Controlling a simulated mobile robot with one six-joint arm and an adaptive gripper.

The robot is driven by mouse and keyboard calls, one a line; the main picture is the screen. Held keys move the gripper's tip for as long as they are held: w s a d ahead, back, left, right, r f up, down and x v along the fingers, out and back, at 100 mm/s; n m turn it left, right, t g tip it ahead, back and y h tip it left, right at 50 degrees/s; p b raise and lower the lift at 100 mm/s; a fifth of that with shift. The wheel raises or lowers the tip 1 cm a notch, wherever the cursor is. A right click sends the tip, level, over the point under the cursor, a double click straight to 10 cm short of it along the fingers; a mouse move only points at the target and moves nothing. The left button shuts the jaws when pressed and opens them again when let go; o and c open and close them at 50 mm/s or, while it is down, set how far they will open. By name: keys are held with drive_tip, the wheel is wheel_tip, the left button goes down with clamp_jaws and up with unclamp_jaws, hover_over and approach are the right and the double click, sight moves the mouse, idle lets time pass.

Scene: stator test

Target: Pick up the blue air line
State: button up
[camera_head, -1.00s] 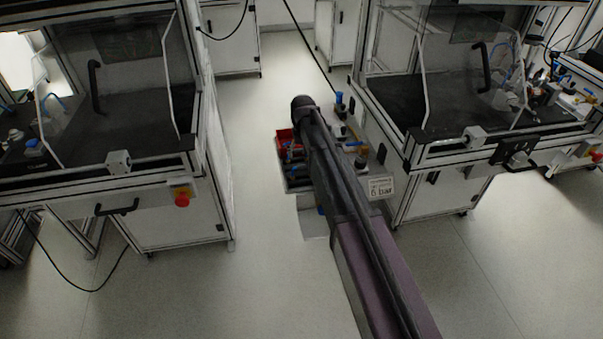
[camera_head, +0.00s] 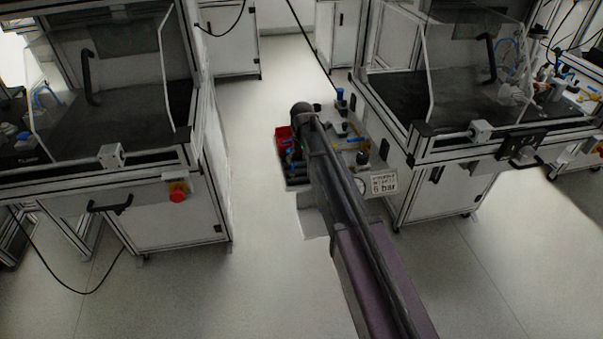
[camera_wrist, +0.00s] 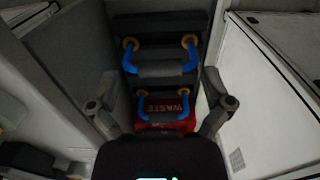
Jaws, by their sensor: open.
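In the wrist view there are two blue air lines. The farther one (camera_wrist: 130,63) arches between two brass-coloured fittings with a grey sleeve across its middle. The nearer one (camera_wrist: 146,113) has the same form and lies in front of the red WASTE box. My gripper (camera_wrist: 160,82) is open and empty, with one finger on each side of the lines. Neither finger visibly touches them. In the head view my arm reaches over the small bench (camera_head: 375,168) and hides part of it. I cannot clearly pick out the air lines there.
A red WASTE box (camera_wrist: 168,106) is seen between the fingers; its red side shows in the head view (camera_head: 282,139). A "6 bar" sign (camera_head: 384,184) hangs at the bench front. Glazed stations stand left (camera_head: 110,165) and right (camera_head: 440,155).

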drive_tip(key=shift+f, duration=0.4)
idle(0.3)
drive_tip(key=shift+s+r, duration=0.1)
drive_tip(key=shift+r, duration=0.05)
drive_tip(key=c, duration=0.9)
